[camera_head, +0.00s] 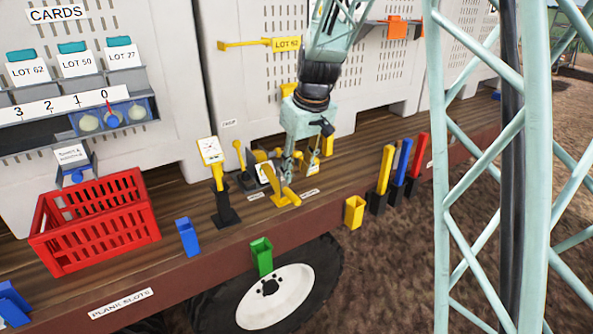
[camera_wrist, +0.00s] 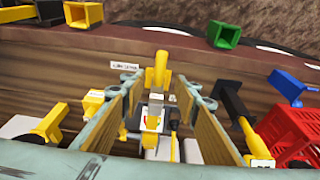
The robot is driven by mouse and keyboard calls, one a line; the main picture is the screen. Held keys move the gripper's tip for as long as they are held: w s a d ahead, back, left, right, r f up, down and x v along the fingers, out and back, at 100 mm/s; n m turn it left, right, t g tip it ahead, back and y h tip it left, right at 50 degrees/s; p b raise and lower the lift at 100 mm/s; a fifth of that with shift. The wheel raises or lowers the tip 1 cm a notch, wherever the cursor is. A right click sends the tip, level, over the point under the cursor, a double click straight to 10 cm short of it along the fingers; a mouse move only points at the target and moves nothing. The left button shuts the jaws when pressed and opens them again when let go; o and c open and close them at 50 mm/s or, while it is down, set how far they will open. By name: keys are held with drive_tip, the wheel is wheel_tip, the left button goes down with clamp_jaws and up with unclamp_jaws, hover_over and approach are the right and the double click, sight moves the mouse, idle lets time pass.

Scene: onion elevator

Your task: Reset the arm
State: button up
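My gripper (camera_head: 287,172) hangs low over the wooden deck (camera_head: 245,212), pointing down among small yellow and black fittings. In the wrist view its two pads stand well apart, so my gripper (camera_wrist: 162,90) is open. A yellow upright lever-like piece (camera_wrist: 157,72) shows in the gap between the pads, with clear space on both sides. In the head view a yellow piece (camera_head: 281,187) stands just below the fingertips. I cannot tell whether anything touches the fingers. Part of the fittings is hidden behind my gripper.
A black stand with a yellow post and white card (camera_head: 212,152) is left of my gripper. A red crate (camera_head: 95,222) lies farther left. Yellow, blue and red upright pieces (camera_head: 403,160) stand right. A pale bin wall (camera_head: 160,95) rises behind. Coloured sockets (camera_head: 262,256) line the deck edge.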

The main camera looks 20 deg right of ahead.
drive_tip(key=s+a+r+m+b, duration=0.1)
drive_tip(key=s+r, duration=0.5)
drive_tip(key=s, duration=0.5)
drive_tip(key=s+a+r+m+b, duration=0.1)
drive_tip(key=s+r+b, duration=0.1)
drive_tip(key=s+r, duration=0.75)
drive_tip(key=s+d+f+m+t+b, duration=0.1)
drive_tip(key=s+f+b, duration=0.1)
drive_tip(key=s, duration=2.4)
drive_tip(key=shift+s+f+h, duration=0.4)
drive_tip(key=shift+f, duration=0.15)
